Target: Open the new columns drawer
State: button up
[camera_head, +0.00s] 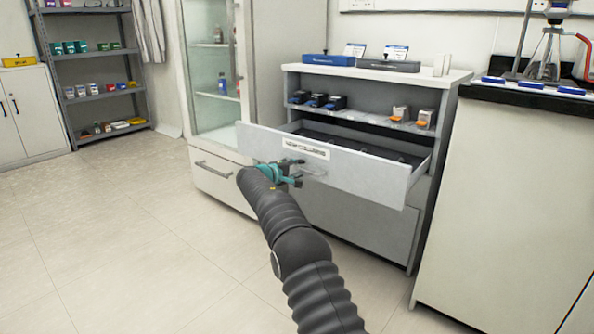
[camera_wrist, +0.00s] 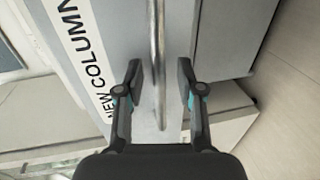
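The new columns drawer (camera_head: 345,172) is a pale grey drawer in the cabinet and stands pulled well out. Its front bears a white "NEW COLUMNS" label (camera_head: 306,148), which also shows sideways in the wrist view (camera_wrist: 84,62). The drawer's metal bar handle (camera_wrist: 156,45) runs between the two fingers of my gripper (camera_wrist: 158,75) in the wrist view. The fingers are apart, one on each side of the bar, with a visible gap on both sides. In the head view my gripper (camera_head: 290,174) is at the drawer front below the label, partly covering the handle.
The cabinet (camera_head: 437,172) has a shelf with dark boxes and orange-and-grey items above the drawer. A lower drawer (camera_head: 362,222) is shut. A glass-door cabinet (camera_head: 212,85) stands close left, a white counter (camera_head: 505,200) right. The floor at left is clear.

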jog(key=v, duration=1.2)
jog(key=shift+a+f, duration=0.1)
jog(key=s+f+n+g+y, duration=0.1)
jog(key=s+f+g+y, duration=0.15)
jog(key=f, duration=0.75)
jog(key=s+d+f+g, duration=0.2)
jog(key=s+d+g, duration=0.1)
jog(key=s, duration=0.5)
jog(key=s+d+r+m+y+p, duration=0.2)
jog(key=s+d+r, duration=0.3)
jog(key=s, duration=1)
jog(key=s+d+r+m+y+p, duration=0.3)
jog(key=s+d+r+m, duration=0.2)
jog(key=s, duration=1)
jog(key=s+d+r+m+y+p, duration=0.3)
jog(key=s+d+r, duration=0.3)
jog(key=s, duration=1)
notch_tip(320, 180, up, 4)
jog(key=shift+f+m, duration=0.2)
jog(key=shift+m, duration=0.1)
